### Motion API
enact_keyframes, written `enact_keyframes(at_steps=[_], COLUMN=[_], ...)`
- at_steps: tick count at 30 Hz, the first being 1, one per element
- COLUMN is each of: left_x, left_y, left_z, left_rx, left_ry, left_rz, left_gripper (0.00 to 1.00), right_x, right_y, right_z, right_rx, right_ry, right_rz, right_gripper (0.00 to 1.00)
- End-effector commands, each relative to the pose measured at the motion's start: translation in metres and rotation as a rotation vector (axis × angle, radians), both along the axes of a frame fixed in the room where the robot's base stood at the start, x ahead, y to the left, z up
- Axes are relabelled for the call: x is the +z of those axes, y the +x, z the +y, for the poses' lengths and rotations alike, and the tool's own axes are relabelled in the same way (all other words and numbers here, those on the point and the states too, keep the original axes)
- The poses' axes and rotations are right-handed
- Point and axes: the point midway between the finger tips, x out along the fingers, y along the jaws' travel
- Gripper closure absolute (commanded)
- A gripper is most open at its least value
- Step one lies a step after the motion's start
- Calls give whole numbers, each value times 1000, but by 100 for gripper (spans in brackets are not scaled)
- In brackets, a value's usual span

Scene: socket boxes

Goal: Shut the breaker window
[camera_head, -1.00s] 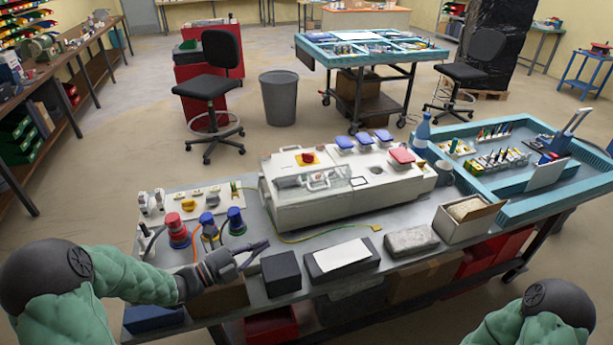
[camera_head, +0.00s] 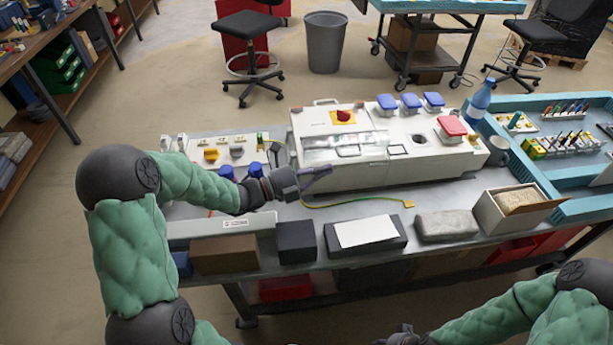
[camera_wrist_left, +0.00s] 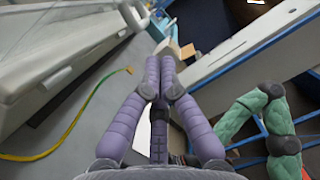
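The breaker window (camera_head: 343,146) is a clear pane on the front of the white socket box (camera_head: 440,167), below a red knob on a yellow plate. In the head view it seems to stand out from the box face, but its exact angle is hard to tell. My left gripper (camera_head: 328,170) is just in front of the box, below the window, and looks apart from it. In the left wrist view, its purple fingers (camera_wrist_left: 160,66) are together with nothing between them. The box side (camera_wrist_left: 60,45) fills the upper left there. My right gripper (camera_head: 403,338) is barely visible at the bottom edge; its fingers are hidden.
A yellow-green cable (camera_head: 350,203) lies on the bench before the box. Dark blocks (camera_head: 296,241), a grey stone-like block (camera_head: 446,225) and an open carton (camera_head: 512,208) line the front edge. Blue and red socket lids (camera_head: 410,103) stand on top. A teal tray (camera_head: 560,200) is at right.

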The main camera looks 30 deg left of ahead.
Motion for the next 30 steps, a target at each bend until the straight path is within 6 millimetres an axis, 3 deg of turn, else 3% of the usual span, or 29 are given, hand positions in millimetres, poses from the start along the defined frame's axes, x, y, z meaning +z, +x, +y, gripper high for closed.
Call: enact_keyframes(at_steps=[3,12,30], left_x=[0,9,13], left_y=[16,44,48], left_z=[-16,4,5], left_rx=[-4,0,0], left_ry=[-1,0,-8], left_rz=[0,0,12], left_gripper=[100,100,100], right_x=[-5,-11,-10], right_y=[0,0,0], right_z=[0,0,0], right_rx=[0,0,0], right_ry=[0,0,0], right_rz=[0,0,0], right_gripper=[60,60,60])
